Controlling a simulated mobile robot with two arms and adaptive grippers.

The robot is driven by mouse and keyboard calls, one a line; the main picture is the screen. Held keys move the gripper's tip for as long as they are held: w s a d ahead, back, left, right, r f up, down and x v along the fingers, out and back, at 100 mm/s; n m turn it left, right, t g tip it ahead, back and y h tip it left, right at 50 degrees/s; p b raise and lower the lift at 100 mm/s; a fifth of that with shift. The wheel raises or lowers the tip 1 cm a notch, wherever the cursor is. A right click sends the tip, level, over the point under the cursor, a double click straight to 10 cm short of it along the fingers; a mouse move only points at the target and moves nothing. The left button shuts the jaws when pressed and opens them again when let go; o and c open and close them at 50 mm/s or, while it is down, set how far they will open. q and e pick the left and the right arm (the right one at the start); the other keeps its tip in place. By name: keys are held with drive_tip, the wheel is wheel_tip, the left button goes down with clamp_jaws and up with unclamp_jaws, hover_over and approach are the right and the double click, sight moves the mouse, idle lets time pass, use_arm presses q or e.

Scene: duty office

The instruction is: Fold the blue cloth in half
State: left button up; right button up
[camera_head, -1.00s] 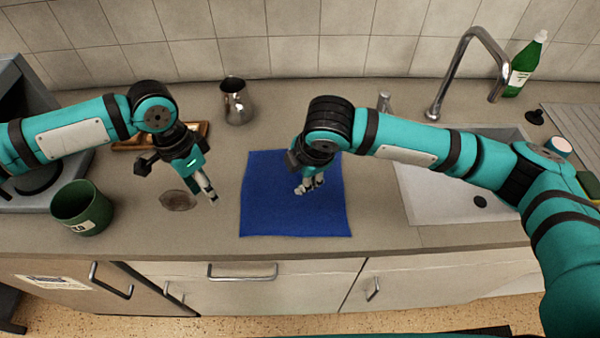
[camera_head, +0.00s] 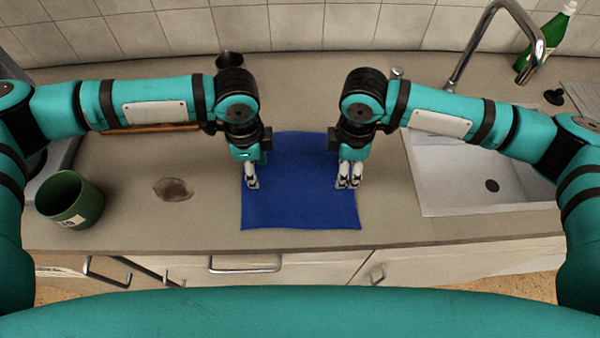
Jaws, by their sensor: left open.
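The blue cloth (camera_head: 300,205) lies flat and unfolded on the countertop in the head view. Its far part is partly hidden by my arms. My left gripper (camera_head: 252,184) is open and points down at the cloth's left edge. My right gripper (camera_head: 348,182) is over the cloth's right edge, its fingers a little apart with nothing seen between them. I cannot tell whether the fingertips of either gripper touch the cloth.
A sink (camera_head: 450,185) with a tap (camera_head: 490,30) is at the right. A green bottle (camera_head: 548,40) stands at the back right. A metal jug (camera_head: 230,60) is mostly hidden.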

use_arm(q)
drive_tip(key=shift+s, duration=0.25)
use_arm(e)
drive_tip(key=shift+s+a, duration=0.1)
drive_tip(key=shift+s, duration=0.15)
use_arm(q)
drive_tip(key=shift+w+f, duration=0.1)
drive_tip(key=shift+f, duration=0.15)
use_arm(e)
drive_tip(key=shift+w+f, duration=0.1)
drive_tip(key=shift+f, duration=0.15)
use_arm(q)
drive_tip(key=shift+r, duration=0.1)
drive_tip(key=shift+c, duration=0.4)
use_arm(e)
drive_tip(key=shift+r, duration=0.1)
drive_tip(key=shift+c, duration=0.4)
use_arm(q)
drive_tip(key=shift+c, duration=1.1)
use_arm(e)
drive_tip(key=shift+c, duration=1.1)
use_arm(q)
drive_tip(key=shift+a, duration=0.1)
clamp_jaws()
use_arm(e)
clamp_jaws()
